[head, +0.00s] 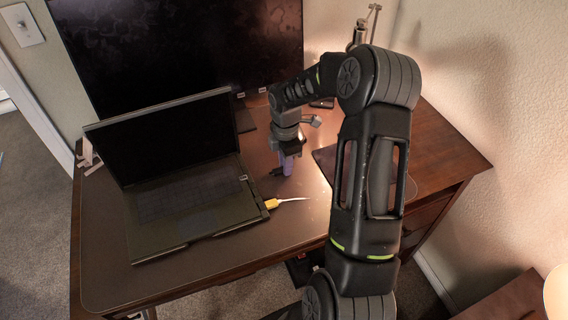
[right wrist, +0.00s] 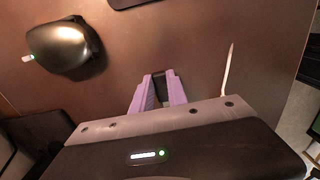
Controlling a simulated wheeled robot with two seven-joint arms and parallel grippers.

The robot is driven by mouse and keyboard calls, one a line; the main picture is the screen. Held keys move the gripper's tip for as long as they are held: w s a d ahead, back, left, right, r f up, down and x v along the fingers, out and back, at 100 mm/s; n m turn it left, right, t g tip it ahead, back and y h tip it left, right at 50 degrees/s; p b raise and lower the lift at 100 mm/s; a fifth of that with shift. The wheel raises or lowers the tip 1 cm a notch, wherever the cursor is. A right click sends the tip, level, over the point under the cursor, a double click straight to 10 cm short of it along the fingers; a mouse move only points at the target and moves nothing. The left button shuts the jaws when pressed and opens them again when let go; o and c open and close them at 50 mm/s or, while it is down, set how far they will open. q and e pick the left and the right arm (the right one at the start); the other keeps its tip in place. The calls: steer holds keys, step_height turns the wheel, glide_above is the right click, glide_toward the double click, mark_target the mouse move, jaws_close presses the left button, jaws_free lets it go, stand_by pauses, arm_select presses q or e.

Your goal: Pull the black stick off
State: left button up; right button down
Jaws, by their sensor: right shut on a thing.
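My right gripper (head: 286,170) comes down over the desk just right of the laptop (head: 190,192). Its purple fingers are shut on the black stick (head: 276,171), which shows as a small dark piece at the fingertips. In the right wrist view, the purple fingertips (right wrist: 158,90) have the dark stick (right wrist: 159,82) between them; the rest of it is hidden by the gripper. In the head view, a gap shows between the stick and the laptop's right side. I cannot tell how high the stick is above the desk. My left gripper is not in view.
A dark rounded mouse (right wrist: 65,47) lies on the desk (right wrist: 200,30). A large monitor (head: 180,45) stands behind.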

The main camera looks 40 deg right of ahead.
steer(key=shift+r+p, duration=1.5)
steer(key=shift+r, duration=0.5)
